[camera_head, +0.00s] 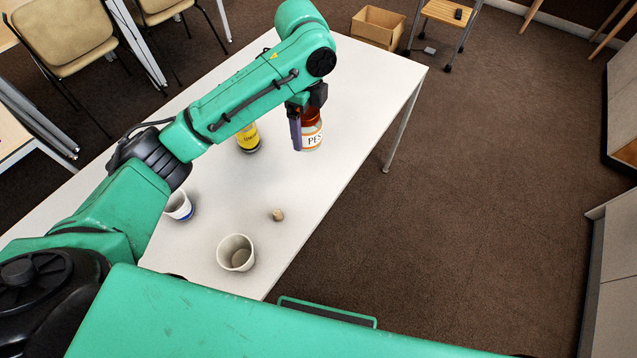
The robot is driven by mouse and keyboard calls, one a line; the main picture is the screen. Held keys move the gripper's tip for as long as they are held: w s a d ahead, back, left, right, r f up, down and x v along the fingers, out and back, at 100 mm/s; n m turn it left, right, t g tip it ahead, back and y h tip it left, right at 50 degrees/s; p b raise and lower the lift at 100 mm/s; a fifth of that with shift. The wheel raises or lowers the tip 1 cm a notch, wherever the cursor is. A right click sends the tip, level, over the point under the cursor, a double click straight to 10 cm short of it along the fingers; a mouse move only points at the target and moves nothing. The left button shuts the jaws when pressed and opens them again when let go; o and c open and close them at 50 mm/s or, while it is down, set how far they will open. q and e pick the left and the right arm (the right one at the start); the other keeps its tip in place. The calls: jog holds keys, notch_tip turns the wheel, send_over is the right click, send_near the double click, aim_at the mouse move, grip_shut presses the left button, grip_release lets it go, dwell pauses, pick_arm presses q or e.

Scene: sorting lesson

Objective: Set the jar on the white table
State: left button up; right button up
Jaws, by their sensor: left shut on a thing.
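The jar (313,139), orange-brown with a white label, is at the far right part of the white table (352,82). My left gripper (304,122) points down from the arm above and is shut on the jar; one dark finger shows along the jar's left side. The jar looks upright. I cannot tell whether its base touches the table or hangs just above it. The gripper and wrist hide part of its top. My right gripper is not in view.
A yellow container (248,138) stands just left of the jar, partly behind my arm. A white cup (236,253), a white-and-blue cup (179,206) and a small tan object (278,215) are nearer on the table.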

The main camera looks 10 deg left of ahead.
aim_at(307, 142)
pick_arm(q)
notch_tip(307, 142, down, 17)
jog(key=shift+w+p, duration=0.15)
jog(key=shift+p, duration=0.15)
jog(key=shift+f, duration=0.2)
jog(key=o, duration=1.3)
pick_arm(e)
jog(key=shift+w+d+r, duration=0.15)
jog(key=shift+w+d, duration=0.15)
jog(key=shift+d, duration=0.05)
pick_arm(q)
jog(key=shift+r, duration=0.1)
notch_tip(307, 142, up, 12)
jog(key=shift+r, duration=0.1)
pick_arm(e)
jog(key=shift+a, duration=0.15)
